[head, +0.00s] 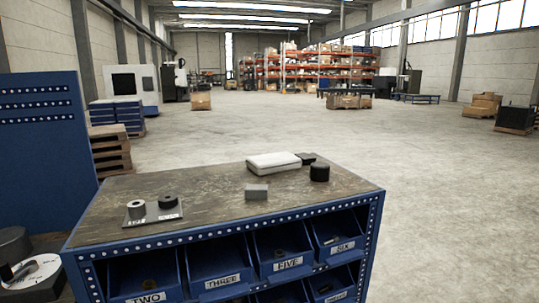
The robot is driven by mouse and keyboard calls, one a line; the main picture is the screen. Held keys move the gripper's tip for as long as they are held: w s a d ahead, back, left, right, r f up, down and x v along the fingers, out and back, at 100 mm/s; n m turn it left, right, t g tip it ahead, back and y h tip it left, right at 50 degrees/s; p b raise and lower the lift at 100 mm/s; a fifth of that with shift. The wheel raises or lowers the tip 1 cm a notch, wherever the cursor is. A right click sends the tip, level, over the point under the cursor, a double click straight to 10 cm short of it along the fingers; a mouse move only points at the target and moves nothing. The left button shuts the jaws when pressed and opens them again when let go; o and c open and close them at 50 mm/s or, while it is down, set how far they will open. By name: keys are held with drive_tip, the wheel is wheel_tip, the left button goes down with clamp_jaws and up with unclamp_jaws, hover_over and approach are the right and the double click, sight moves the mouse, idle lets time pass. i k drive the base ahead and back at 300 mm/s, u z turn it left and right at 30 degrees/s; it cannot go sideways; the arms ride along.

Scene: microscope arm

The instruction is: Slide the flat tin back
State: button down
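A flat white box with rounded edges (273,162), the only thing here that looks like the flat tin, lies toward the back of the worn bench top (213,196), right of its middle. A dark flat object (307,158) is close against its right end; I cannot tell if they touch. A small grey block (257,191) is in front of the white box, with a small gap. A black cylinder (319,172) stands to its right. My gripper is not in view.
On the bench's left, a light ring (136,209) and a dark ring (168,201) sit on a labelled plate (153,217). Blue bins (216,268) fill the bench front. A blue panel (42,150) stands at left. The bench top's middle-left is clear.

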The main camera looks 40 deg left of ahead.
sight(262, 165)
drive_tip(key=u, duration=0.85)
drive_tip(key=i, duration=0.75)
drive_tip(key=u, duration=0.85)
